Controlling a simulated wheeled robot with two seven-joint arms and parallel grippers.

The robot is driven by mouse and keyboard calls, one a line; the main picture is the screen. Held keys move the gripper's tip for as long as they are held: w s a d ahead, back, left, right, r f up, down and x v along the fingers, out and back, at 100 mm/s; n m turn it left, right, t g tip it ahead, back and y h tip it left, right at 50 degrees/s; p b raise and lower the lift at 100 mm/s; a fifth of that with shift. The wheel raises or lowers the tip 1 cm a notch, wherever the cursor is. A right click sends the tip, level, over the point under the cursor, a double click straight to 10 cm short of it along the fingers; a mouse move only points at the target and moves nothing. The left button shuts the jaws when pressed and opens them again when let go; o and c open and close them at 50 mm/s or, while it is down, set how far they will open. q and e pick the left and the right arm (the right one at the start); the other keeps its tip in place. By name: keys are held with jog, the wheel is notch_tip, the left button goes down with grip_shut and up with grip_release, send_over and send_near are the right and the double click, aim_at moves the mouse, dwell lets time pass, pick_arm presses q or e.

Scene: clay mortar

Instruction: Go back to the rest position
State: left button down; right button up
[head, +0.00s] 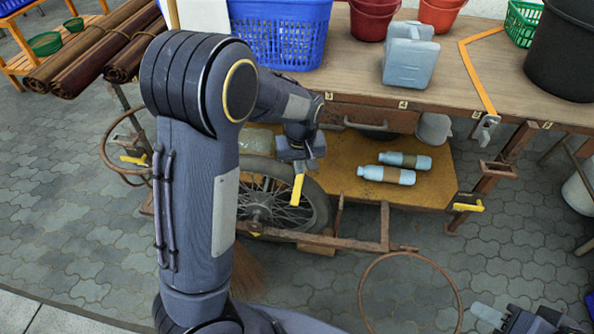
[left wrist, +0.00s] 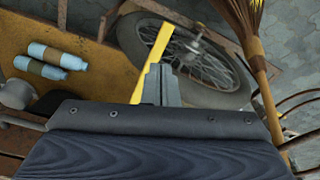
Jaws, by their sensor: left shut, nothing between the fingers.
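In the left wrist view the shut gripper (left wrist: 152,68) shows in front of the same wheel (left wrist: 205,62).
A wooden cart top (head: 470,85) carries a blue basket (head: 285,35), a pale blue canister (head: 410,60) and buckets. Two bottles (head: 398,168) lie on the yellow lower shelf (head: 430,195). A rusty hoop (head: 412,255) stands out in front. The paved floor (head: 60,220) at left is clear.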

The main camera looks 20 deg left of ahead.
pick_arm(q)
jog(key=s+d+r+m+t+h, duration=0.15)
jog(key=s+r, duration=0.25)
jog(key=s, duration=0.4)
jog(key=s+r+m+t+h, duration=0.15)
jog(key=s+r, duration=0.25)
jog(key=s, duration=0.4)
jog(key=s+d+r+m+t+h, duration=0.1)
jog(key=s+r+m+t, duration=0.1)
jog(key=s+r, duration=0.5)
notch_tip(320, 180, up, 15)
jog(key=s+p, duration=0.1)
jog(key=p, duration=1.7)
jog(key=shift+s+a+r, duration=0.15)
jog(key=shift+s+a, duration=0.05)
jog(key=shift+s, duration=0.05)
